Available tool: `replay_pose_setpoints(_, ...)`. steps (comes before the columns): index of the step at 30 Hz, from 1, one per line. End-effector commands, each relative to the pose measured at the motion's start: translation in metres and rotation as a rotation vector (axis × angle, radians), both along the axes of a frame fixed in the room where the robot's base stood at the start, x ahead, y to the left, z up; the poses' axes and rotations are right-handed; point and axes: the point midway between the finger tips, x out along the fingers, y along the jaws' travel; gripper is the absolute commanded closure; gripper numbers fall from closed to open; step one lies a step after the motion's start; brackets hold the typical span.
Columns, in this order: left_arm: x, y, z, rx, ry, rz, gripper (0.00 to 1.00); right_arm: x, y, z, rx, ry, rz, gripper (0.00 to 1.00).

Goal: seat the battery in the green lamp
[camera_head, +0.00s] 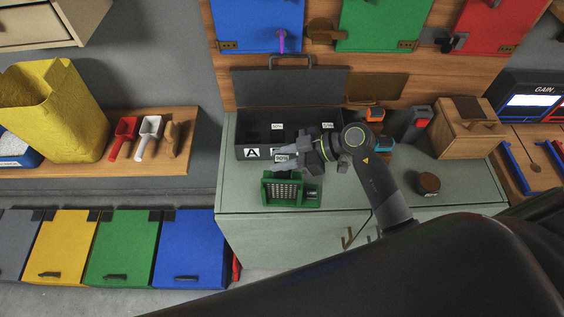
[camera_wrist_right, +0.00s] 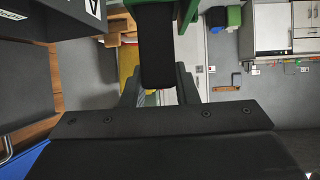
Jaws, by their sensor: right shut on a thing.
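The green lamp (camera_head: 268,188), a green housing with a pale grid front, stands on the grey-green cabinet top. My right gripper (camera_head: 286,167) is just above and behind it, in front of the black case. In the right wrist view, my right gripper (camera_wrist_right: 157,92) is shut on a dark block (camera_wrist_right: 156,50), which appears to be the battery. A green edge of the lamp (camera_wrist_right: 191,10) shows beside the block's far end. I cannot tell whether block and lamp touch. In the head view the gripper mostly hides the block. My left gripper is out of view.
The open black case (camera_head: 240,140) with labelled compartments stands right behind the lamp. A wooden box (camera_head: 467,138), a dark red-and-grey device (camera_head: 415,122) and a round brown object (camera_head: 428,184) are to the right. The cabinet top (camera_head: 240,193) is clear left of the lamp.

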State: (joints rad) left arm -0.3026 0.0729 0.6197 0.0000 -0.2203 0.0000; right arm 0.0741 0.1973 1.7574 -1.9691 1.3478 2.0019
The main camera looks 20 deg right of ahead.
Motion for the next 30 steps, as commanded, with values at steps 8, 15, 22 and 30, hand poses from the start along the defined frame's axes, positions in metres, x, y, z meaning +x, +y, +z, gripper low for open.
replay_pose_setpoints(8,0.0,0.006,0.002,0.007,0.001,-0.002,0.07,0.0,0.0,-0.023,0.001,0.0,0.0,0.98)
replay_pose_setpoints(15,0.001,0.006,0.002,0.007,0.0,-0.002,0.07,0.0,0.0,-0.025,0.0,0.0,0.0,0.98)
replay_pose_setpoints(22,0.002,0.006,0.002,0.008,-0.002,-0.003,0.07,-0.001,-0.001,-0.034,-0.002,0.006,0.0,1.0)
replay_pose_setpoints(30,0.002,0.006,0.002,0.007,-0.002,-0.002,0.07,-0.003,-0.001,-0.041,-0.006,0.012,0.001,0.68)
